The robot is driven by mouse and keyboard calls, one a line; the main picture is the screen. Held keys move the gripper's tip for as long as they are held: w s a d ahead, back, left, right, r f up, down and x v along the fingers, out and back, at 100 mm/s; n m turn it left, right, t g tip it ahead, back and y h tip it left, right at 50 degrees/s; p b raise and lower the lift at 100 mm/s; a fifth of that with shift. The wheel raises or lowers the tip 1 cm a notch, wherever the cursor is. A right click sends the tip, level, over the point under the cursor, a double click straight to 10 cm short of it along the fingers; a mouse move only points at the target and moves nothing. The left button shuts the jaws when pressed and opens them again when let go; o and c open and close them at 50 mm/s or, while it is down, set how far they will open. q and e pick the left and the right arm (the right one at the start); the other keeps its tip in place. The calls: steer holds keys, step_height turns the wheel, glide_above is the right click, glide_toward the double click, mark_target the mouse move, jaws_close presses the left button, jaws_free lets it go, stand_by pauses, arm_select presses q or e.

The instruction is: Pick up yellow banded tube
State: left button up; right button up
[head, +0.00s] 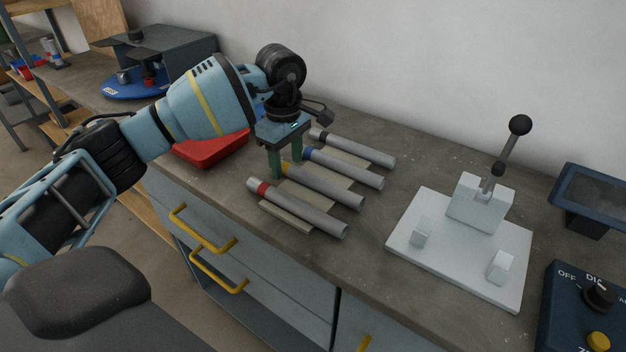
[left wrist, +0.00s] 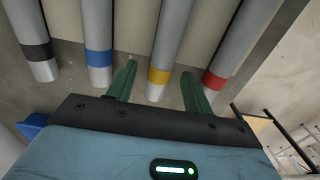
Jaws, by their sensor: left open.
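The yellow banded tube (head: 325,187) is grey and lies on the bench in a row of tubes, its yellow band near the left end. My left gripper (head: 285,168) is open, with green fingers pointing down at that banded end. In the left wrist view, the tube (left wrist: 172,38) runs between the two open fingers (left wrist: 159,68), one on each side, with the yellow band between them. The fingers do not appear closed on it; I cannot tell their exact height. My right gripper is not in view.
Neighbouring tubes have a blue band (head: 345,168), black band (head: 360,149) and red band (head: 305,212). A red tray (head: 210,150) sits left of them. A white plate with a lever clamp (head: 455,260) stands right. A dark control box (head: 580,310) is at the far right.

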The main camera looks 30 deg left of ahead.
arm_select(q)
steer(key=shift+f, duration=0.5)
jaws_close()
steer(key=shift+r, duration=0.1)
steer(key=shift+r, duration=0.35)
steer(key=r, duration=0.2)
steer(key=shift+s+r, duration=0.2)
steer(key=shift+r, duration=0.15)
steer(key=s+d+r+b, duration=0.1)
steer(key=s+d, duration=0.3)
steer(key=s, duration=1.1)
steer(key=shift+r, duration=0.2)
steer(key=shift+d, duration=0.1)
